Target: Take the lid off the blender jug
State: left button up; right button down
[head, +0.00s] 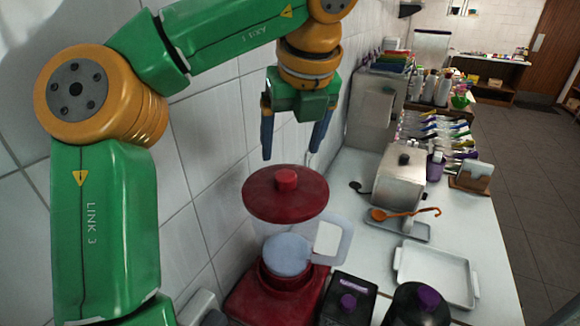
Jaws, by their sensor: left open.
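The blender jug (258,228) is clear, with a handle (338,245) on its right, and stands on a red base (250,300). A dark red round lid (260,197) with a raised knob (287,179) covers the jug's top. My left gripper (290,154) points down above the lid, its two blue fingers apart on either side of the knob's line. It is open and empty, and the fingertips appear to be a little above the lid. My right gripper is not in view.
A white tray (398,268), a spoon rest with an orange spoon (400,213) and a metal box (390,180) lie to the right. The tiled wall (200,150) is close on the left.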

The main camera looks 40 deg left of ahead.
aim_at(286, 174)
pick_arm(q)
jog(key=s+f, duration=0.1)
jog(key=s+d+f+b, duration=0.1)
jog(key=f, duration=0.1)
jog(key=shift+w+a+f, duration=0.3)
jog(key=shift+a+f, duration=0.1)
jog(key=shift+f, duration=0.15)
jog(key=shift+w+a+f, duration=0.25)
jog(key=shift+a+f, duration=0.1)
jog(key=shift+f, duration=0.2)
jog(key=shift+w+a+f, duration=0.1)
jog(key=shift+w+a, duration=0.1)
jog(key=shift+w, duration=0.05)
jog(key=shift+s+d, duration=0.25)
jog(key=shift+d, duration=0.05)
jog(key=c, duration=1.3)
jog(key=shift+w+a, duration=0.1)
jog(key=shift+a, duration=0.05)
grip_shut()
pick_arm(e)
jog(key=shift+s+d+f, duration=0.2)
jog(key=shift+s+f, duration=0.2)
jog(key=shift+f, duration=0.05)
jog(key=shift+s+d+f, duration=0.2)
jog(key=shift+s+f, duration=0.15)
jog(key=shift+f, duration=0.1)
pick_arm(q)
jog(key=shift+r, duration=0.25)
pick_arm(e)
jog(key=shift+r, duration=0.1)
